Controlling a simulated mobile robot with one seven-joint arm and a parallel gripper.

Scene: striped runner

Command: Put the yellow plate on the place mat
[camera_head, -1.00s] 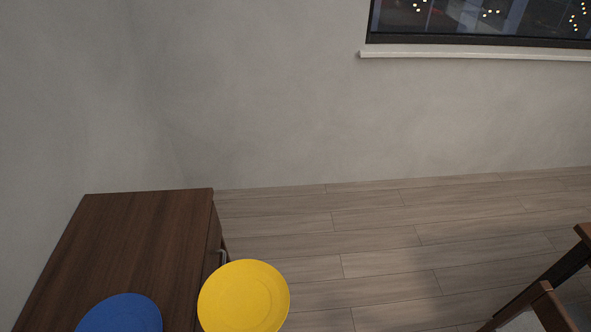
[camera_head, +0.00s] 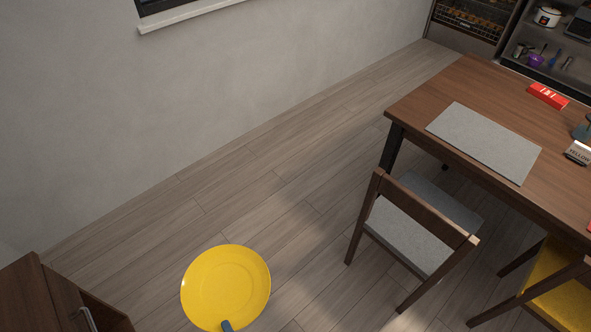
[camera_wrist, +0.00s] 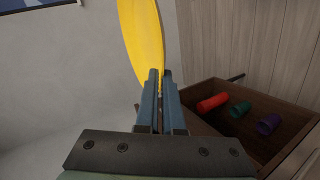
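The yellow plate (camera_head: 226,283) is held up in the air over the floor, at the lower middle of the head view. Its edge also shows at the top of the wrist view (camera_wrist: 143,40). My gripper (camera_wrist: 158,92) is shut on the plate's rim; a bit of it shows at the plate's lower edge in the head view (camera_head: 227,325). The grey rectangular place mat (camera_head: 484,142) lies on the wooden table (camera_head: 440,92) at the right, with its top bare. The plate is well apart from the mat.
A chair with a grey seat (camera_head: 410,235) stands at the table's near side, and a yellow-seated chair (camera_head: 565,297) is at lower right. A red box (camera_head: 548,96) lies beyond the mat. An open drawer (camera_wrist: 225,125) with several coloured items shows in the wrist view.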

